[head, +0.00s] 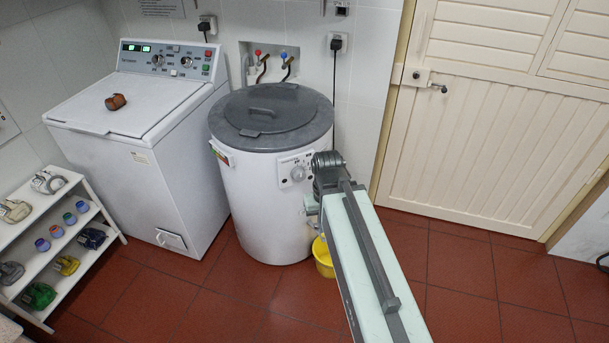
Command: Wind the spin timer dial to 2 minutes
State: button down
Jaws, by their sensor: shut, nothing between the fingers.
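The spin dryer (265,215) is a round white drum with a dark grey lid (280,103), in the middle of the head view. A pale dial (297,173) sits on its light front panel (286,164). The dial's markings are too small to read. My gripper (311,205) is at the end of my arm, below and a little right of the dial. It is shut and empty, and my arm partly hides it. It looks apart from the dial, and my arm covers the panel's right side.
A white top-loading washer (150,150) with a brown object (115,101) on top stands left. A yellow bucket (322,262) stands by the dryer's base. The red tiled floor is clear before the door (480,140).

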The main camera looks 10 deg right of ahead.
aim_at(298, 173)
jog(key=i, duration=0.95)
jog(key=u, duration=1.4)
jog(key=k, duration=0.45)
jog(key=u, duration=0.2)
